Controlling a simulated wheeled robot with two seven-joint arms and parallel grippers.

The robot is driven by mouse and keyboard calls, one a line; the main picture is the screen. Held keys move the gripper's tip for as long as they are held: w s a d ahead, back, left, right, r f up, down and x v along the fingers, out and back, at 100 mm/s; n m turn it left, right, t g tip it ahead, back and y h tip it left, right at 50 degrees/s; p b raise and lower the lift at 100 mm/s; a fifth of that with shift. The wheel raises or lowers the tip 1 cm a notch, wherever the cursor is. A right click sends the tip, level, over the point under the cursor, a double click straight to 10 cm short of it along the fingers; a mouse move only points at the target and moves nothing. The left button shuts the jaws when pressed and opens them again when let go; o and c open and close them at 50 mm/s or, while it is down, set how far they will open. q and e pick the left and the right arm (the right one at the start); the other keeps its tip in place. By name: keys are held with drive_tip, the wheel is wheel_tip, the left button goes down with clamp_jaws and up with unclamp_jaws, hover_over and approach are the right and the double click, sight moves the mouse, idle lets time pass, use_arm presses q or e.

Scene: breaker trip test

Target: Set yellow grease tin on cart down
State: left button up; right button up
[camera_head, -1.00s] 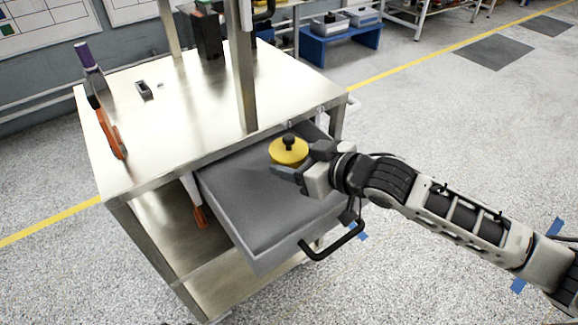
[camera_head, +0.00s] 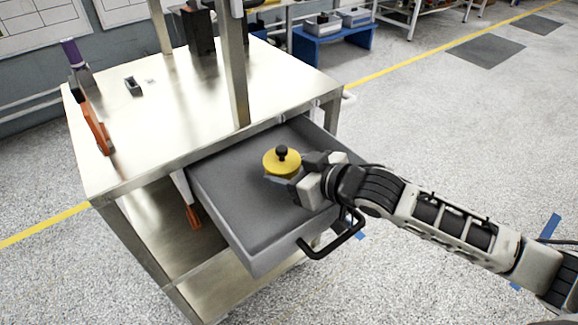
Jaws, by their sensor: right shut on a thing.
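The yellow grease tin (camera_head: 281,165) is round with a black knob on its lid. It is over the open grey drawer (camera_head: 235,215) of the metal cart (camera_head: 190,108). My right gripper (camera_head: 296,178) comes in from the right and is shut on the tin. The tin looks upright; I cannot tell whether its base touches the drawer floor, as the gripper hides part of it. My left gripper is not in view.
The cart top carries an orange-handled tool (camera_head: 97,132), a purple-capped bottle (camera_head: 74,53) and a small dark block (camera_head: 133,86). A metal post (camera_head: 233,70) rises near the drawer. The drawer's black handle (camera_head: 335,240) sticks out in front. The drawer's front half is bare.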

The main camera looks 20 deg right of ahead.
drive_tip(key=o, duration=1.1)
drive_tip(key=shift+o, duration=0.2)
drive_tip(key=shift+r, duration=0.3)
drive_tip(key=shift+r+v, duration=0.1)
drive_tip(key=shift+v, duration=2.95)
drive_tip(key=shift+r+v, duration=0.15)
drive_tip(key=shift+v, duration=2.95)
drive_tip(key=shift+w+a, duration=0.1)
